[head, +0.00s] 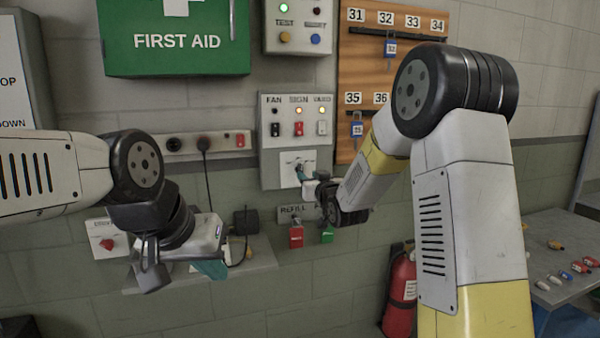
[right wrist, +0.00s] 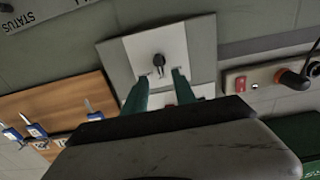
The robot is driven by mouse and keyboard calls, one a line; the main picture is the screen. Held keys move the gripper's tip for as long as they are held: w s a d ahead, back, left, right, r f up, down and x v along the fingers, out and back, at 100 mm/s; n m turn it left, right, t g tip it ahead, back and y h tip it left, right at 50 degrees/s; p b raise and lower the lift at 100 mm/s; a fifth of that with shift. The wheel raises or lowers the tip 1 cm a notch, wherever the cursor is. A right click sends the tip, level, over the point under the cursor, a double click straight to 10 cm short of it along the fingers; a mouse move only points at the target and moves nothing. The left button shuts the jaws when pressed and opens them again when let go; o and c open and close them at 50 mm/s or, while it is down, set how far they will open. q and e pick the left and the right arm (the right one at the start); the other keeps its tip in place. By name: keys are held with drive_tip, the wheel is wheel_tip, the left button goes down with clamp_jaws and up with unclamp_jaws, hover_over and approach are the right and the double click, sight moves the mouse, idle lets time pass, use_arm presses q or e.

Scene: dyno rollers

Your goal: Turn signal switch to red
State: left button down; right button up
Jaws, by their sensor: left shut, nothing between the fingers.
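A dark knob (right wrist: 159,61) sits on a white plate (right wrist: 133,48) at the lower part of a grey wall panel. I take it for the signal switch; its labels are too small to read. My right gripper (right wrist: 160,77) is open in the right wrist view, its two teal fingers apart and pointing at the knob, one towards each side. Whether they touch it I cannot tell. In the head view the right gripper (head: 301,175) partly covers the plate (head: 287,161). My left gripper (head: 212,270) is shut and empty, low at the left before a small shelf.
Above the plate, the panel (head: 270,105) has FAN, SIGN and YARD switches with lamps. A socket strip (head: 185,144) with a plugged cable is left of it.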

sight(301, 169)
drive_tip(key=x, duration=0.6)
drive_tip(key=shift+w, duration=0.25)
clamp_jaws()
